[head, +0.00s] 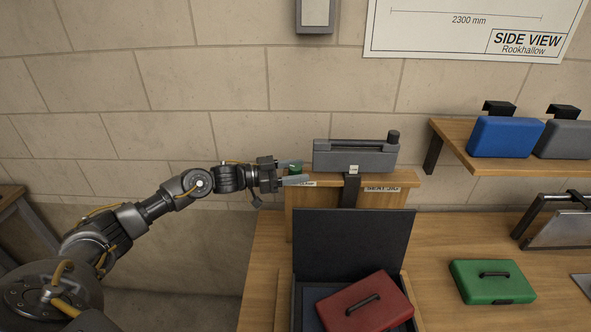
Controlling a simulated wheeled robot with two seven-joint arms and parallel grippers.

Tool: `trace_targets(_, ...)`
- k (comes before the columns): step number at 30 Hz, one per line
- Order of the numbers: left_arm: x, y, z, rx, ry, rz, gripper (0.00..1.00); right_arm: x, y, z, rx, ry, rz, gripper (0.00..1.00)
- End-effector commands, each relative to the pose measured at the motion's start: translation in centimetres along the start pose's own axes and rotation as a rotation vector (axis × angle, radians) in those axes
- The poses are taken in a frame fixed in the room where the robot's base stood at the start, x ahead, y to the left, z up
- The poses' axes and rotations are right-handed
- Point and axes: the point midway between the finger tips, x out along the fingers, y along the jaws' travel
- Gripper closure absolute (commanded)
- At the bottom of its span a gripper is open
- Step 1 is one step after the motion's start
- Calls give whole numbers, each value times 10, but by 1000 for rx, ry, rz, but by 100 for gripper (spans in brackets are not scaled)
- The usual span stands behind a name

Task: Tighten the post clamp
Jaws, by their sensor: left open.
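My left gripper (298,172) reaches in from the left with its two grey fingers apart. A small green piece (294,169) shows between the fingers, at the left end of the wooden stand's top; I cannot tell whether they touch it. My right gripper is not in view.
The wooden stand (400,197) rises behind an open dark case (352,240) with a red case (340,304) in it. A green case (480,280) lies on the bench at right. A shelf (455,150) holds blue and grey cases. Bench between is clear.

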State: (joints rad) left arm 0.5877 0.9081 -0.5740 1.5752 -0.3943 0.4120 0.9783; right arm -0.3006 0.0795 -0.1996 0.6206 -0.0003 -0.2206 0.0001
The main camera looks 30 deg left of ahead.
Motion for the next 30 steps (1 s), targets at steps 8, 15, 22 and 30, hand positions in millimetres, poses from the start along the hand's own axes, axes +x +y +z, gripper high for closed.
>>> trace_targets(8, 0, 0, 0, 0, 0, 0, 69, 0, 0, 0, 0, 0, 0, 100)
trace_targets(15, 0, 0, 1, 1, 1, 6, 90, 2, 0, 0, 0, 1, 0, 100)
trace_targets(22, 0, -1, 3, 4, 2, 115, 90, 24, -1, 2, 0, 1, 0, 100)
trace_targets(30, 0, 0, 0, 0, 0, 134, 90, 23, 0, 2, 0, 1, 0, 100)
